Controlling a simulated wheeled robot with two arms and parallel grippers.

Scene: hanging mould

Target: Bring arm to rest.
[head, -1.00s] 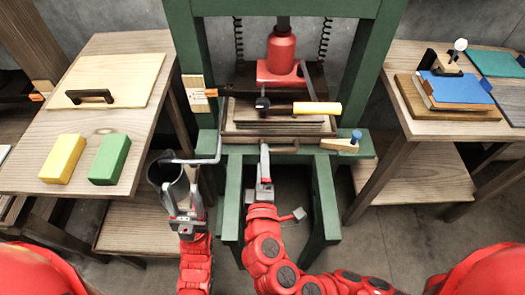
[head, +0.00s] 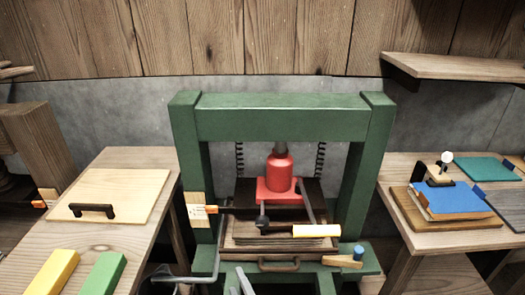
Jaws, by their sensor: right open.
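My right gripper (head: 240,284) shows only by its grey fingertips at the bottom edge. They are open and empty, in front of the green press (head: 280,122) and just below the drawer-like handle (head: 278,265) at its front. The rest of my right arm is below the picture. My left gripper is out of view.
The press holds a red jack (head: 280,172) above a stack of plates, with a yellow-ended handle (head: 316,231) across the front. A wooden mallet (head: 345,259) lies at its right. Side tables stand left (head: 140,215) and right (head: 450,237). A shelf (head: 455,66) juts out at upper right.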

